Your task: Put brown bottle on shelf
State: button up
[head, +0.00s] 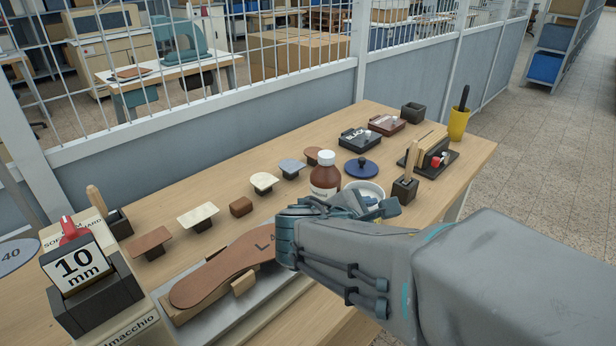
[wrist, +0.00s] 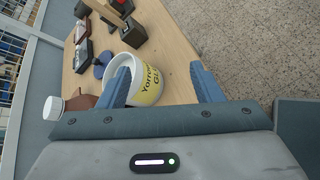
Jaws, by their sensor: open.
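The brown bottle (head: 325,176) with a white cap stands upright on the wooden table, just behind my gripper (head: 368,206) in the head view. In the wrist view the bottle (wrist: 82,101) is at the left, outside the left finger and partly hidden by my gripper's body. My gripper (wrist: 160,68) is open, its two blue fingers apart. A white tub with a yellow label (wrist: 149,78) shows beyond and partly between the fingers; I cannot tell whether they touch it. A shelving unit with blue bins (head: 556,38) stands far off at the upper right.
The table (head: 455,160) holds a black pad box (head: 360,139), a blue round stamp (head: 361,168), a yellow cup (head: 458,123) and several sole-shaped samples. A brown insole (head: 225,272) lies on a fixture at the front. A mesh partition (head: 200,130) runs behind the table.

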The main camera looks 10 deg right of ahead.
jog(key=w+a+n+t+b, duration=0.2)
jog(key=w+a+n+t, duration=0.2)
jog(key=n, duration=0.2)
jog(key=n+t+y+b, duration=0.1)
jog(key=n+t+y, duration=0.1)
jog(key=n+t, duration=0.4)
send_near(328, 154)
jog(key=shift+n+g, duration=0.4)
jog(key=shift+g, duration=0.2)
jog(key=x, duration=1.1)
jog(key=shift+w, duration=0.45)
jog(key=shift+a, duration=0.1)
grip_shut()
